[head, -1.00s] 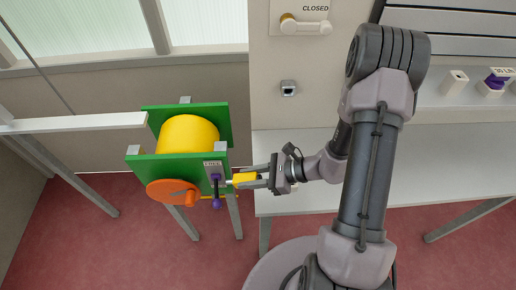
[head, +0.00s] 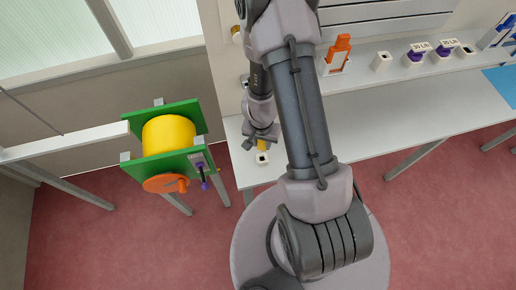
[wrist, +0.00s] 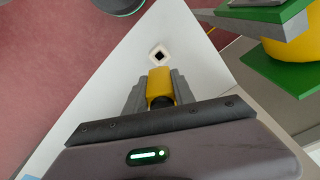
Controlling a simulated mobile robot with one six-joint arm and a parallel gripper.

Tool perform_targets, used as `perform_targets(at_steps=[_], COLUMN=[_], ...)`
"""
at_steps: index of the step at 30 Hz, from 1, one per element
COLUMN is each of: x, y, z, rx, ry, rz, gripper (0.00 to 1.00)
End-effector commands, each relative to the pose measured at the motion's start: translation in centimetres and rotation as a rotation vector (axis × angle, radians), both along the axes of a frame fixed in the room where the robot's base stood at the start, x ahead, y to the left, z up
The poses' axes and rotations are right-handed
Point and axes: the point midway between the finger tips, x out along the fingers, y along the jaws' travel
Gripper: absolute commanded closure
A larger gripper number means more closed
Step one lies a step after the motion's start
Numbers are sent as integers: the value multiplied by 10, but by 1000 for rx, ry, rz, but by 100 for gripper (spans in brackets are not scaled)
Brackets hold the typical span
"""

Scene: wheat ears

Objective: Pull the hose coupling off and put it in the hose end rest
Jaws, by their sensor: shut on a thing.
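My gripper (head: 261,141) is shut on the yellow hose coupling (head: 262,147) above the left end of the bench. In the wrist view the coupling (wrist: 160,80) sits between the two grey fingers, with a dark round part at its near end. A small white block with a dark square hole, seemingly the hose end rest (head: 262,158), stands on the bench just in front of the coupling. In the wrist view this block (wrist: 159,54) lies just beyond the coupling's far end. The coupling appears apart from it, though the exact height gap is unclear.
The reel, with green side plates (head: 190,166), yellow drum (head: 169,136), orange crank disc (head: 165,184) and purple lever (head: 203,176), stands left of the bench. The white bench (head: 400,115) is clear to the right. A shelf behind holds several small holders and an orange item (head: 340,52).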

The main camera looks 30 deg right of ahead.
Motion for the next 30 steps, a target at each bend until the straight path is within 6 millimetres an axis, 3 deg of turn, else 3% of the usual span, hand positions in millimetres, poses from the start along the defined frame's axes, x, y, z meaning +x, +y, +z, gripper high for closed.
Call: perform_targets(at_steps=[9,22,30], x=[0,0,0], y=[0,0,0], z=[1,-52,-57], rx=[0,1,1], ry=[-1,-1,-1], rz=[0,-1,-1], gripper=[100,100,100])
